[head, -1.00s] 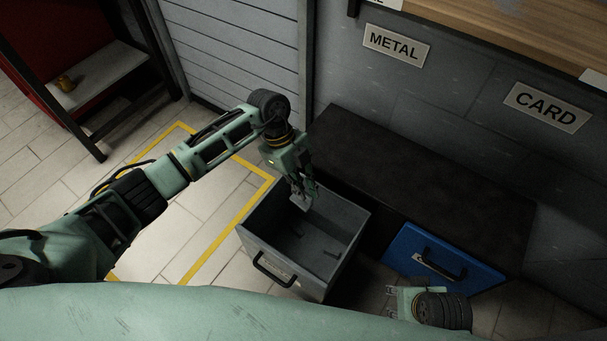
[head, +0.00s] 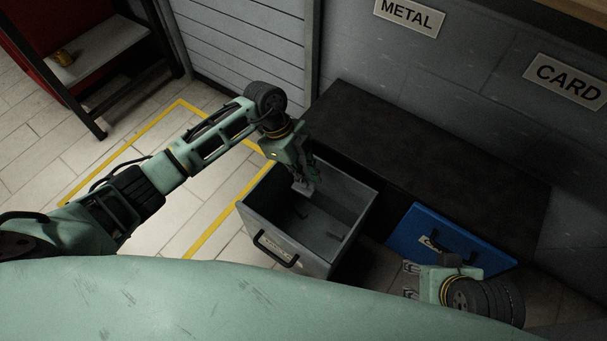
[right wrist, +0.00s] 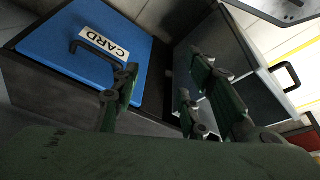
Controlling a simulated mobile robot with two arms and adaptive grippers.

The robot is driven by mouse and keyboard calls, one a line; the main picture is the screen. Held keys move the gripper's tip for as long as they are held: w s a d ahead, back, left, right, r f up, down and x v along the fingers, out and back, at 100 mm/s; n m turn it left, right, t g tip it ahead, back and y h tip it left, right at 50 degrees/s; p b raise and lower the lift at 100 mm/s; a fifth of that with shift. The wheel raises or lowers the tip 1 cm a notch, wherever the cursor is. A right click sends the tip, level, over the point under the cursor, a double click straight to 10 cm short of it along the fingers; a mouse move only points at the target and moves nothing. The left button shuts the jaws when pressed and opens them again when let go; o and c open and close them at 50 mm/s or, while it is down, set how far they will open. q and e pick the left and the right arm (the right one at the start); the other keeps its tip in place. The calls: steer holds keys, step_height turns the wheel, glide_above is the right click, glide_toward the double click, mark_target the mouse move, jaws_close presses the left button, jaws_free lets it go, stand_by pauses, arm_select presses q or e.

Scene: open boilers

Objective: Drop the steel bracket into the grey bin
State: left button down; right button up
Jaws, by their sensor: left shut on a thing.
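The grey bin (head: 303,250) is a pulled-out, open-topped drawer below the METAL sign, with a black handle on its front. It also shows in the right wrist view (right wrist: 222,50). My left gripper (head: 303,180) points down over the bin's back left part, shut on the steel bracket (head: 304,188). The bracket is a small light grey piece, its upper part hidden by the fingers. It appears at about the bin's mouth; its exact height is unclear. My right gripper (head: 410,281) is empty, with fingers apart, in front of the blue drawer; its fingers fill the right wrist view (right wrist: 165,105).
The blue CARD drawer (head: 415,222) is beside the bin, under a dark cabinet top (head: 430,170). Small dark shapes (head: 301,210) show inside the bin. A shelf (head: 100,60) with a small yellowish object (head: 64,58) stands at far left. Yellow tape (head: 205,235) marks the floor.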

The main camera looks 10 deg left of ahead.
arm_select(q)
step_height(320, 180, down, 3)
steer(key=shift+r+b, duration=0.15)
steer(key=shift+b, duration=0.7)
arm_select(e)
steer(key=w+a+r+t+y, duration=0.1)
steer(key=w+a+r+t, duration=0.1)
steer(key=w, duration=0.4)
steer(key=w+a+r+t, duration=0.2)
steer(key=w+r+t, duration=0.1)
steer(key=w+t, duration=0.1)
steer(key=shift+w+t+y, duration=0.3)
steer(key=shift+w+y, duration=0.1)
steer(key=shift+w, duration=0.5)
steer(key=shift+r, duration=0.1)
arm_select(q)
steer(key=c, duration=1.8)
jaws_free()
arm_select(e)
steer(key=shift+d, duration=0.1)
arm_select(q)
steer(key=shift+o, duration=0.2)
steer(key=v, duration=1.1)
steer(key=shift+r, duration=0.4)
steer(key=shift+w+a, duration=0.1)
steer(key=shift+a, duration=0.05)
